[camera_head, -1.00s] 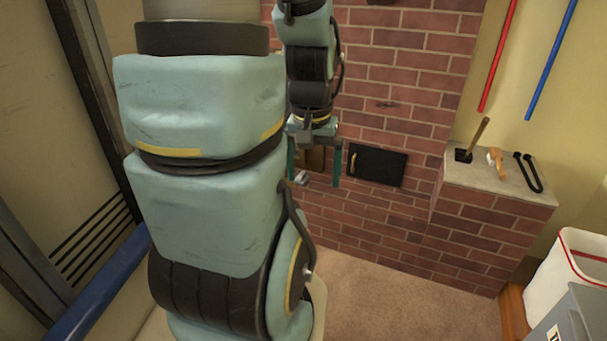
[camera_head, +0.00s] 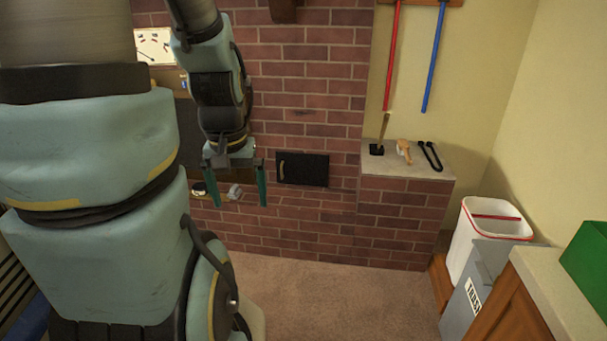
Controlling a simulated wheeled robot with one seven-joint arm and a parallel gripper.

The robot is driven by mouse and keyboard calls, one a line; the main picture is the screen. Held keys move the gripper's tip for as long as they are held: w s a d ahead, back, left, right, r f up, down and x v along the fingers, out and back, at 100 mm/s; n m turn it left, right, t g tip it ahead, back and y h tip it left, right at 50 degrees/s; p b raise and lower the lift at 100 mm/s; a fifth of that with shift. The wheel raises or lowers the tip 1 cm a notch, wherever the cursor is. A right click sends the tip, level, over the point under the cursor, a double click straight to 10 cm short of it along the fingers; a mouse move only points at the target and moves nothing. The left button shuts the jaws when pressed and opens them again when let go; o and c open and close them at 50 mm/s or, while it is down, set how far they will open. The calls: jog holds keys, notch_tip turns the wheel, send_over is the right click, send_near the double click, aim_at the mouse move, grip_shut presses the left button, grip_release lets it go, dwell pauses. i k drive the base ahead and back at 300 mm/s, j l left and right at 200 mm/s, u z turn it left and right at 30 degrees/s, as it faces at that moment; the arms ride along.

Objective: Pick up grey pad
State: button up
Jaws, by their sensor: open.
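My gripper (camera_head: 240,205) hangs open with its two teal fingers pointing down, in front of the brick wall at left of centre. A small grey object (camera_head: 235,191) shows between the fingers, on a low ledge behind them. It may be the grey pad, but it is too small to tell. A small white and dark object (camera_head: 199,189) sits just left of the fingers. I cannot tell how far the gripper is from either one, and nothing shows held in it.
A brick ledge (camera_head: 408,168) at right carries a black holder (camera_head: 377,150), a tan item (camera_head: 404,151) and black tongs (camera_head: 430,156). A dark hatch (camera_head: 302,170) is in the wall. A white bin (camera_head: 486,235), a grey bin (camera_head: 481,285) and a green box (camera_head: 588,262) stand at right. Carpet (camera_head: 340,305) is clear.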

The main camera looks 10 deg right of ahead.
aim_at(234, 192)
jog(key=i+j+u, duration=0.1)
jog(key=i+u, duration=0.15)
jog(key=i, duration=0.35)
jog(key=i+u, duration=0.2)
jog(key=i, duration=0.4)
jog(key=i+l+u, duration=0.1)
jog(key=i+u, duration=0.15)
jog(key=i, duration=0.35)
jog(key=i+l+u, duration=0.2)
jog(key=i, duration=0.35)
